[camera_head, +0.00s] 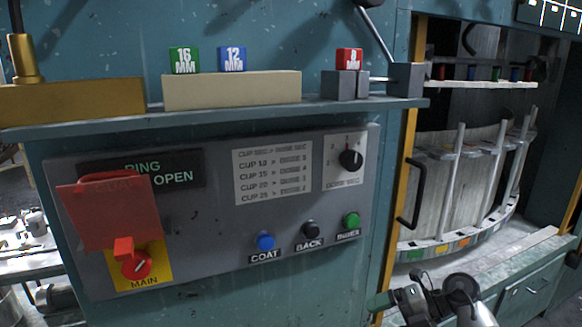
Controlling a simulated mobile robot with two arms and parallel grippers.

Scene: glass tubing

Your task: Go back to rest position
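My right gripper (410,301) shows at the bottom right edge, in front of the lower part of the cabinet. Its grey and black joint is visible, but I cannot tell whether the fingers are open or shut. A small green piece (380,301) shows by its tip; I cannot tell whether it is held or behind. My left gripper is not in view.
A grey control panel (215,225) fills the middle, with a raised red cover (108,212) and several buttons. Above it a shelf (215,112) bears coloured size blocks. An open cabinet with a curved tube rack (440,248) stands at right.

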